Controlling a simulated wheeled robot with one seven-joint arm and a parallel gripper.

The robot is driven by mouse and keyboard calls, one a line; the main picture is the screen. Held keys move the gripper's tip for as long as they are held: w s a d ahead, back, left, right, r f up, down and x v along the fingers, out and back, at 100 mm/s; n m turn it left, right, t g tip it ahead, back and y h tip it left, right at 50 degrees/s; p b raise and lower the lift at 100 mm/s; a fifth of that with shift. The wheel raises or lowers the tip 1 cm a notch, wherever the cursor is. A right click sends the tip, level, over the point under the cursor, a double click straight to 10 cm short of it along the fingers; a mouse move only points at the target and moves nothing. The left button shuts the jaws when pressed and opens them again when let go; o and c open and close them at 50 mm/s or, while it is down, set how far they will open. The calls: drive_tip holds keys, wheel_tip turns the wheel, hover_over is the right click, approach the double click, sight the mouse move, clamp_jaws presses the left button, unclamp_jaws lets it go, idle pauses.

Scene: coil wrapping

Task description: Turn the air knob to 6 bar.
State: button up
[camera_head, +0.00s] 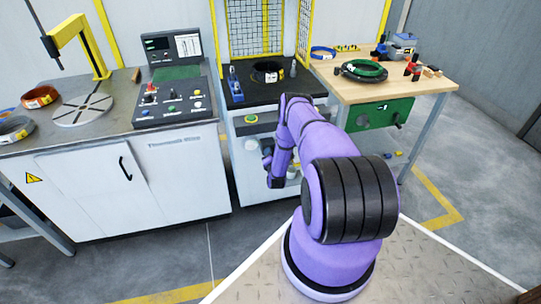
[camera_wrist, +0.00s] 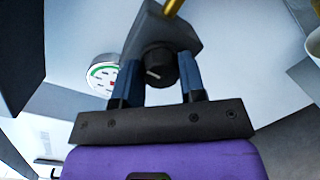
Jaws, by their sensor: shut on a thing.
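The black air knob (camera_wrist: 156,68) with a pale pointer mark sits on a grey regulator body (camera_wrist: 160,30) in the wrist view. My gripper (camera_wrist: 159,78) has its two blue fingers on either side of the knob, shut on it. The round pressure gauge (camera_wrist: 103,74), with a white face and a green arc, is to the left of the knob; its reading is too small to tell. In the head view, my gripper (camera_head: 268,160) is low at the front of the middle cabinet, and the knob cannot be made out there.
A brass-coloured pipe (camera_wrist: 173,6) rises from the regulator. A dark-topped station (camera_head: 285,91) with a black coil stands above my gripper. A control panel (camera_head: 170,98) is to the left, and a wooden table (camera_head: 425,84) with a green coil is to the right.

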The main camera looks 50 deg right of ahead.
drive_tip(key=shift+s+d+f+m+t+y, duration=0.1)
drive_tip(key=shift+m+t+y, duration=0.35)
drive_tip(key=shift+m, duration=5.05)
drive_tip(key=shift+w+a+f+m+t+y, duration=0.1)
drive_tip(key=shift+m+t+y, duration=0.4)
drive_tip(key=shift+m, duration=5)
drive_tip(key=shift+s+d+m+t+y, duration=0.15)
drive_tip(key=shift+m+y, duration=0.6)
drive_tip(key=shift+m, duration=4.75)
drive_tip(key=o, duration=0.9)
